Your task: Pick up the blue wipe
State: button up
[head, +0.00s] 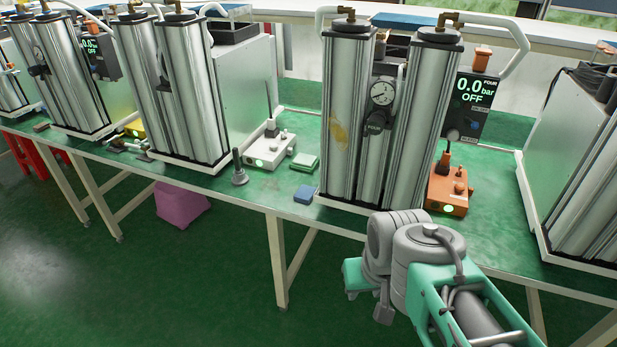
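The blue wipe (305,194) is a small folded blue block. It lies flat on the green bench top (262,186) at its front edge, just left of the foot of the central twin-column unit (343,120). My gripper (382,312) is at the lower right of the head view, in front of the bench and apart from the wipe. My arm's wrist partly hides it, and its fingers do not show clearly enough to tell open from shut.
A green pad (304,162), a white box with a lit button (271,149) and a grey stand (239,170) are near the wipe. An orange box (449,191) is right of the columns. A purple bin (182,204) is on the floor.

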aim_at(306, 193)
jog(key=u, duration=0.35)
jog(key=i, duration=1.15)
jog(key=u, duration=0.7)
jog(key=i, duration=0.5)
jog(key=u, duration=0.25)
